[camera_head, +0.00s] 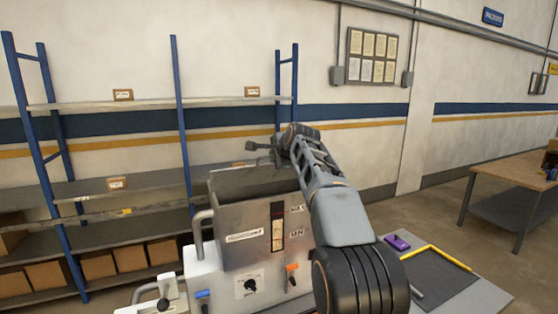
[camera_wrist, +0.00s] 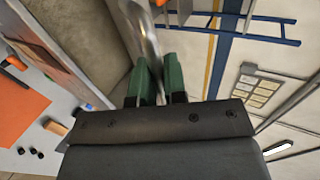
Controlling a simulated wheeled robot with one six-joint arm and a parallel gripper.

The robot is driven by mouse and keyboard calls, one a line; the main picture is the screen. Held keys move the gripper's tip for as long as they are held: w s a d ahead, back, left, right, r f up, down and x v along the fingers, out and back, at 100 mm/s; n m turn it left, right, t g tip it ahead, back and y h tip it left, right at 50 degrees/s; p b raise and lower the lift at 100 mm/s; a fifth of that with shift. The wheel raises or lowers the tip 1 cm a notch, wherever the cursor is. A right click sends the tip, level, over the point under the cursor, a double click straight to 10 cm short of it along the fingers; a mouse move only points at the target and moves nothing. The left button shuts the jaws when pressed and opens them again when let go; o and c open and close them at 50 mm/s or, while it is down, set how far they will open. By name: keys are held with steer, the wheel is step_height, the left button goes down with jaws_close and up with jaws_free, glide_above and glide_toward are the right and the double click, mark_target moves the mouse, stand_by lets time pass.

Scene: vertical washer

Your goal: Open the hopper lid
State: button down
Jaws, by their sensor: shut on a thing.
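The metal hopper (camera_head: 235,225) stands on the white washer body, with a side handle and a sight window on its front. A dark grey surface (camera_head: 245,180) shows at its top; I cannot tell whether it is the lid or the inside. My gripper (camera_head: 262,148) is above the hopper's rear right, with my arm reaching in from the right. In the wrist view its green fingers (camera_wrist: 156,72) are close together on a thin, shiny metal piece (camera_wrist: 147,40), which looks like the lid's edge or handle. Its lower part is hidden between the fingers.
Blue-post shelving (camera_head: 180,130) with boxes stands behind the washer. A side table (camera_head: 480,295) with a dark mat, a yellow strip and a purple item is at the lower right. A wooden workbench (camera_head: 510,180) stands far right, with open floor before it.

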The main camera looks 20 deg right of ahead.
steer(key=shift+w+r, duration=0.5)
steer(key=shift+w, duration=0.15)
steer(key=c, duration=1.2)
jaws_free()
steer(key=b+v, duration=0.3)
steer(key=v, duration=1)
steer(key=shift+s+r, duration=0.2)
steer(key=shift+s, duration=0.1)
